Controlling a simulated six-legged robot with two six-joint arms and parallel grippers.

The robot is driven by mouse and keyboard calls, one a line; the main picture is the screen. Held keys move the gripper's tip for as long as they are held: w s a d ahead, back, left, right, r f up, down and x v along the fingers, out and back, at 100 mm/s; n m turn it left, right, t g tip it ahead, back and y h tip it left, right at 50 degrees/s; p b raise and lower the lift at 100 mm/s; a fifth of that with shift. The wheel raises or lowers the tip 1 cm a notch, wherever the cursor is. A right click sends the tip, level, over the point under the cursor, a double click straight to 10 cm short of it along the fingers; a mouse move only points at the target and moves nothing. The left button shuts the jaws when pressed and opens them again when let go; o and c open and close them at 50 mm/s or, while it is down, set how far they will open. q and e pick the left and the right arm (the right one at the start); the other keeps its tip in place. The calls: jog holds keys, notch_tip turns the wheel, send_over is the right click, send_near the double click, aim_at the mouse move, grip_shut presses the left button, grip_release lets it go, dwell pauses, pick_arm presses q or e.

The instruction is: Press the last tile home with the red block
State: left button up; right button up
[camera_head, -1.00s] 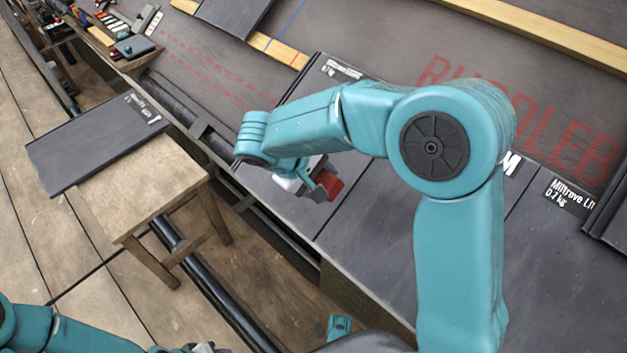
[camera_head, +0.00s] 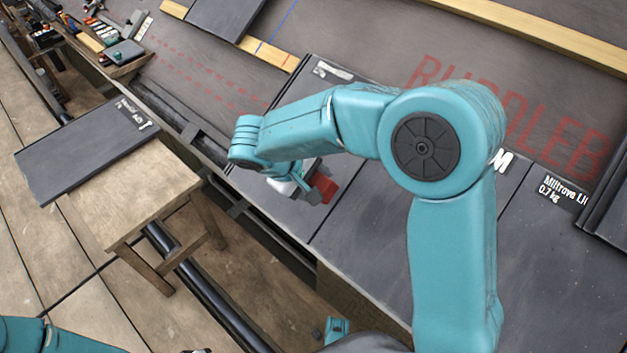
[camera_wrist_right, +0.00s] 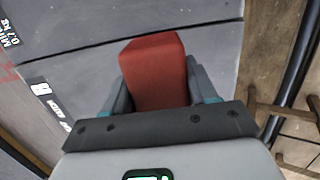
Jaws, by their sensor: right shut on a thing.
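My right gripper (camera_head: 308,190) is shut on the red block (camera_head: 325,188), which sticks out beyond its fingers. In the right wrist view the red block (camera_wrist_right: 153,72) sits between the two grey fingers (camera_wrist_right: 158,95). Beneath it is a dark slate tile (camera_head: 275,212) with a white label at its upper end, beside another dark tile (camera_head: 375,235) across a thin seam. I cannot tell whether the block touches the slate. My right forearm hides part of the tile. Only a sliver of my left gripper (camera_head: 196,351) shows at the bottom edge.
A loose dark tile (camera_head: 85,150) lies partly on a wooden stool (camera_head: 135,195), left of the roof edge. A tool tray (camera_head: 120,60) stands at the upper left. A yellow batten (camera_head: 530,38) crosses the top right.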

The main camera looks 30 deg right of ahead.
jog(key=shift+w+b+x, duration=0.2)
jog(key=shift+b+x, duration=0.9)
jog(key=shift+x, duration=0.45)
jog(key=shift+w+b+x, duration=0.2)
jog(key=shift+b+x, duration=0.85)
jog(key=shift+x, duration=0.55)
jog(key=shift+f, duration=0.1)
jog(key=shift+a, duration=0.15)
jog(key=p+v, duration=0.1)
jog(key=v, duration=0.1)
jog(key=p+v, duration=0.2)
jog(key=v, duration=0.1)
jog(key=s+p+v, duration=0.1)
jog(key=p+v, duration=0.1)
jog(key=v, duration=0.1)
jog(key=shift+r, duration=0.35)
jog(key=shift+r+p, duration=0.25)
jog(key=shift+p, duration=0.15)
